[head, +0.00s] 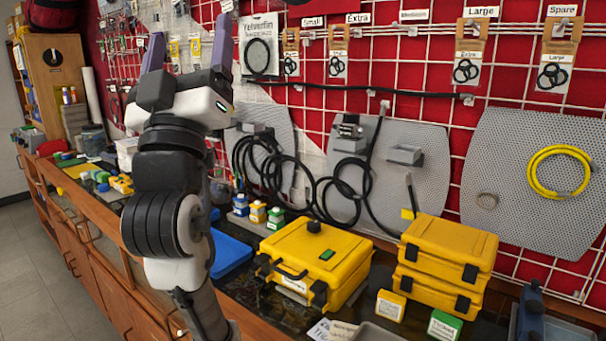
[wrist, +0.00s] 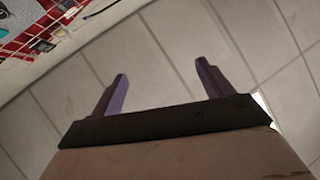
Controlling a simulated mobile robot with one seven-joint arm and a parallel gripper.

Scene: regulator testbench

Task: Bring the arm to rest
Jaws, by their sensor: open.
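My gripper (head: 188,50) is raised upright at the left of the head view, with its two purple fingers pointing up and spread apart. The wrist view shows the same two fingers (wrist: 160,85) well apart with nothing between them, against a pale tiled ceiling. My arm stands upright in front of the bench and hides part of the wall and bench behind it.
A yellow case (head: 316,262) and two stacked yellow cases (head: 447,250) sit on the bench to the right of my arm. A blue tray (head: 229,254) lies close beside the arm. A red gridded wall (head: 420,75) with hanging ring packs and grey panels rises behind.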

